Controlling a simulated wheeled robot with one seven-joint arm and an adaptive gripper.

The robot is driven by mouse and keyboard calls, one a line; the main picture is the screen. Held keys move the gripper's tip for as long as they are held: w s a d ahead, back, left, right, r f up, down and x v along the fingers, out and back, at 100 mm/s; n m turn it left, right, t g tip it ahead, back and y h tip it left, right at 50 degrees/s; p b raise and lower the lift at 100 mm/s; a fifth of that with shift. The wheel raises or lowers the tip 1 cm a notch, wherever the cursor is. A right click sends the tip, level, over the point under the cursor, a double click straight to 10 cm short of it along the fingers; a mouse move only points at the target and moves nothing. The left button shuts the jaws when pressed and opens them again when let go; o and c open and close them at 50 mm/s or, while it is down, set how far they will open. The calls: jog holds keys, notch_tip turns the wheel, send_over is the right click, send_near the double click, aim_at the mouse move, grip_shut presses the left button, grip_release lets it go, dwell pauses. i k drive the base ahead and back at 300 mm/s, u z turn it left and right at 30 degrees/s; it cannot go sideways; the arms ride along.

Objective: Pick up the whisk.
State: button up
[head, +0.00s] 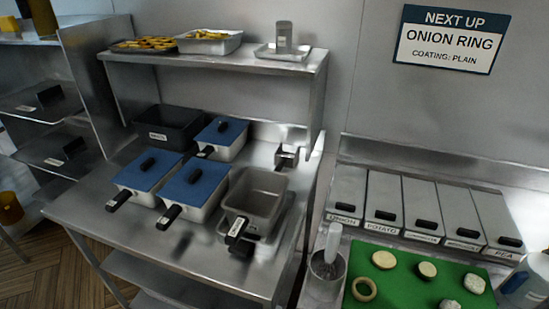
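No wire whisk head is plainly visible. A pale upright handle (333,243) stands in a small metal pot (324,284) at the lower middle, left of the green board. It may be the whisk's handle; its lower end is hidden inside the pot. My gripper is not in view.
The green board (407,292) holds several food pieces. Lidded bins (384,198) stand behind it. Left, a steel table (143,232) carries blue-lidded containers (195,184) and an open fryer basket (256,192) under a raised shelf (240,57). A white jug (525,284) stands right.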

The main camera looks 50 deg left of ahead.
aim_at(335, 228)
jog(key=z, duration=0.4)
jog(key=k, duration=1.25)
jog(key=u, duration=0.8)
